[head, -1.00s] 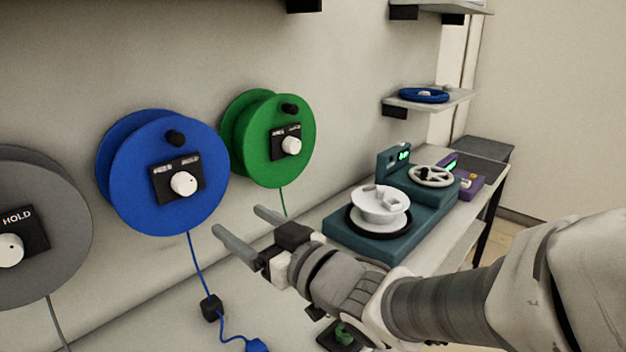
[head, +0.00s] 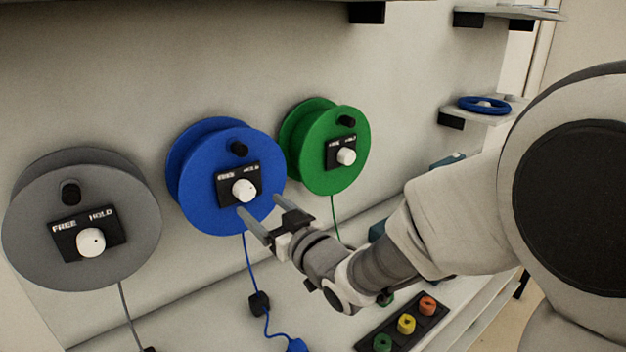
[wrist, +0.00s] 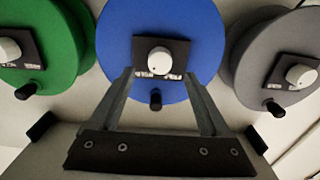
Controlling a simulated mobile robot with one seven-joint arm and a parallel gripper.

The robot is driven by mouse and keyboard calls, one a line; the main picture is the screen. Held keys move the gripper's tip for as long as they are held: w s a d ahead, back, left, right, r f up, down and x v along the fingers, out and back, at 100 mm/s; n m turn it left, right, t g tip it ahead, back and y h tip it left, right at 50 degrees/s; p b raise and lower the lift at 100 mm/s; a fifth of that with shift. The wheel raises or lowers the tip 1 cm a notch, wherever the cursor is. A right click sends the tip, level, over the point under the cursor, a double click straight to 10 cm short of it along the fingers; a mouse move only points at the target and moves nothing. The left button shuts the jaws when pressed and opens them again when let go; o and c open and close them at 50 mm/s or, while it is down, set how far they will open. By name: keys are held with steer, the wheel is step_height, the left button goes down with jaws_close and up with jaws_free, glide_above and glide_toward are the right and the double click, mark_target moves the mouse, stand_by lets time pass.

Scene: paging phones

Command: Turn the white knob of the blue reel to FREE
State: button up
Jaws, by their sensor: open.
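The blue reel (head: 222,203) hangs on the wall between a grey and a green reel. Its white knob (head: 244,190) sits on a black plate (head: 226,186) lettered FREE at left and HOLD at right. A black crank handle (head: 239,148) sticks out above the plate. My gripper (head: 262,213) is open and empty, just in front of the reel's lower right part. In the wrist view the blue reel (wrist: 203,35) appears upside down, with the white knob (wrist: 158,60) ahead of and between my spread fingers (wrist: 160,85). The fingers appear apart from the knob.
The grey reel (head: 30,240) is at left and the green reel (head: 349,178) at right, each with its own white knob. A blue cord (head: 249,262) hangs below. A black tray (head: 374,341) with coloured knobs lies on the bench. A blue ring sits on a shelf (head: 470,113).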

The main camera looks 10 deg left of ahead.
mark_target(248, 195)
steer(key=x, duration=0.6)
steer(key=shift+w+a, duration=0.1)
steer(key=shift+a, duration=0.1)
jaws_close()
